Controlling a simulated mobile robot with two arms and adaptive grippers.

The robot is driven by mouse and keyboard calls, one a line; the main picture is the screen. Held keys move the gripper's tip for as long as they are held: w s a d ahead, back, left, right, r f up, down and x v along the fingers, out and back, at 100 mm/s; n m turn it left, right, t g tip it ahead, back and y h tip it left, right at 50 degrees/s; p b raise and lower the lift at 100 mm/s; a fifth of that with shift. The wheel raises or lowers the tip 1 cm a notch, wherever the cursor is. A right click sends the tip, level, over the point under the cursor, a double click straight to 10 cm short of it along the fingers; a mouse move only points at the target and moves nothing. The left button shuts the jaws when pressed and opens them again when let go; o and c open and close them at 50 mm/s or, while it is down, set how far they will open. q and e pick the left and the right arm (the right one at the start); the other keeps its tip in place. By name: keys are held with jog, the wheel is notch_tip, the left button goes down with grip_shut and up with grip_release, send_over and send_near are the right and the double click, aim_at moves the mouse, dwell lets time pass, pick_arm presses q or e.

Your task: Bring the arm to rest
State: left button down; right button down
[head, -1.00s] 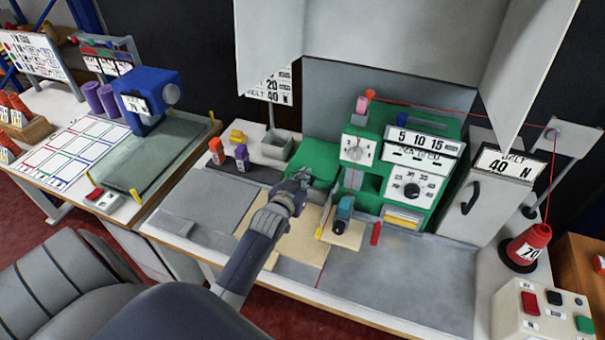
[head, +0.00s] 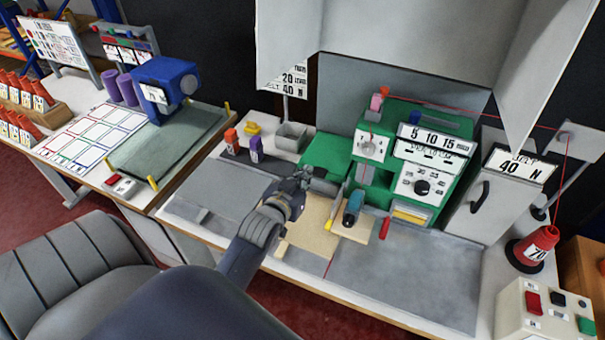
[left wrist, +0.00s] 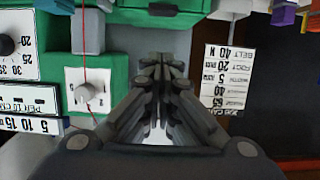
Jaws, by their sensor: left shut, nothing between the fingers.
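My left arm comes in from the lower left in the head view. Its gripper (head: 326,184) is shut and empty, in front of the green sewing machine (head: 432,150) and over the left part of its work area. In the left wrist view the gripper's fingers (left wrist: 160,70) are together with nothing between them. The machine's dial plate (left wrist: 88,90) shows to their left. A tan piece (head: 305,232) lies on the bench below the arm, partly hidden by it. A teal-and-black tool (head: 353,207) stands just right of the gripper. My right gripper is not in view.
A grey cabinet (head: 492,200), a red thread cone (head: 533,246) and a button box (head: 545,308) stand at the right. The grey bench mat (head: 405,275) at front right is clear.

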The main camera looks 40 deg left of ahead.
pick_arm(q)
jog(key=shift+s+d+r, duration=0.15)
jog(key=shift+s+r, duration=0.05)
jog(key=shift+s, duration=0.4)
jog(key=s+d+f+m+g+h, duration=0.1)
jog(key=s+d+f+m+g, duration=0.15)
jog(key=s+d+g, duration=0.4)
jog(key=s+d+f+m+g+h, duration=0.1)
jog(key=s+d+f, duration=0.2)
jog(key=s, duration=0.6)
jog(key=s+d+f+m+g+h, duration=0.1)
jog(key=s+d+f+g, duration=0.15)
jog(key=s+d, duration=0.4)
jog(key=s+a+f+g+b, duration=0.1)
jog(key=s+f+g+b, duration=0.15)
jog(key=f, duration=2.45)
jog(key=s+a+f+b, duration=0.1)
jog(key=s+f, duration=0.8)
jog(key=s+a+f+b, duration=0.1)
jog(key=s+a+f, duration=0.1)
jog(key=s+f, duration=0.6)
notch_tip(320, 180, down, 2)
jog(key=shift+s+a+f+g, duration=0.1)
jog(key=shift+s+a+g, duration=0.15)
jog(key=shift+s+g, duration=0.1)
